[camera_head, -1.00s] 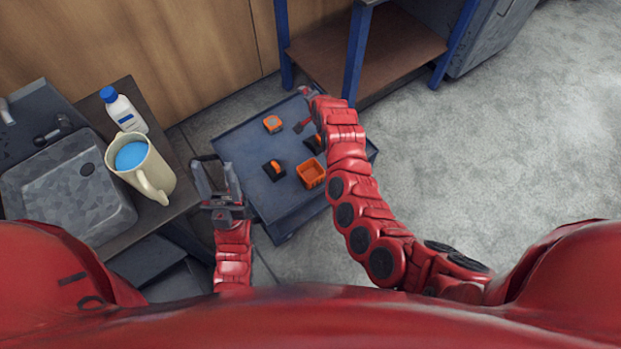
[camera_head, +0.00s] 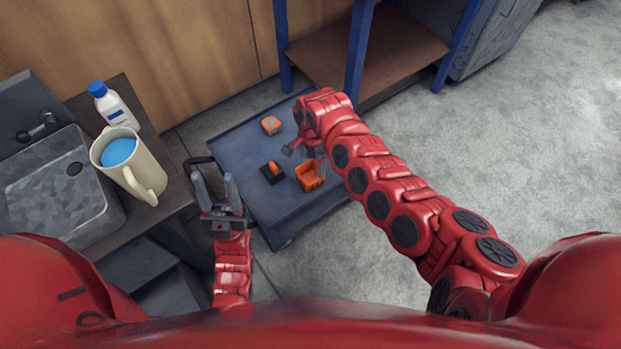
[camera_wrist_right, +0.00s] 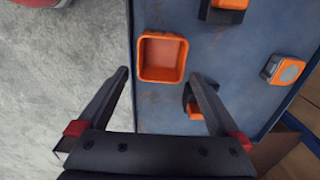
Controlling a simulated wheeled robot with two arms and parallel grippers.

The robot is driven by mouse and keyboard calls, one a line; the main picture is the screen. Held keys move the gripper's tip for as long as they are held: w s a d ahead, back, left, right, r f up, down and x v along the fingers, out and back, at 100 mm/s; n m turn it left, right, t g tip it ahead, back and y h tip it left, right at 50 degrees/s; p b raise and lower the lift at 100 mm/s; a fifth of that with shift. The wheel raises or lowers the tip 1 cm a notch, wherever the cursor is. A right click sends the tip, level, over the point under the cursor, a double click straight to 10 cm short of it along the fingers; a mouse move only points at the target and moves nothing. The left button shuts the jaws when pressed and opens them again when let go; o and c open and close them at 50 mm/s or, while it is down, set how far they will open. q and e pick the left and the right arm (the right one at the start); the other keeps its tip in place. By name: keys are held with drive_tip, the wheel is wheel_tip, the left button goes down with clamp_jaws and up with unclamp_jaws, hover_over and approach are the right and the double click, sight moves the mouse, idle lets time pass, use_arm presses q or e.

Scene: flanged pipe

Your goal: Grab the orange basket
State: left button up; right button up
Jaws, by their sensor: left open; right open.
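The orange basket (camera_head: 309,177) is a small open square bin on the blue cart top (camera_head: 235,150). In the right wrist view the basket (camera_wrist_right: 163,58) appears upright and empty, near the cart's edge, beyond and between my right fingertips. My right gripper (camera_head: 305,157) is open and empty, partly hidden by its arm, close to the basket; I see no contact. It also shows open in the right wrist view (camera_wrist_right: 160,76). My left gripper (camera_head: 213,176) is open and empty at the cart's left side, away from the basket.
A black-and-orange item (camera_head: 272,172) and an orange-and-grey item (camera_head: 271,124) sit on the cart. A sink counter with a cream pitcher (camera_head: 140,180) and white bottle (camera_head: 117,111) stands left. A blue-legged shelf (camera_head: 375,60) is behind. Floor is clear at right.

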sight(310, 180)
wheel_tip(310, 180, down, 3)
drive_tip(key=shift+b, duration=0.35)
drive_tip(key=f+b, duration=0.2)
drive_tip(key=f, duration=0.3)
drive_tip(key=shift+a+f+b, duration=0.1)
drive_tip(key=shift+a+b, duration=0.1)
drive_tip(key=shift+b, duration=0.15)
drive_tip(key=shift+c, duration=0.2)
drive_tip(key=c, duration=1)
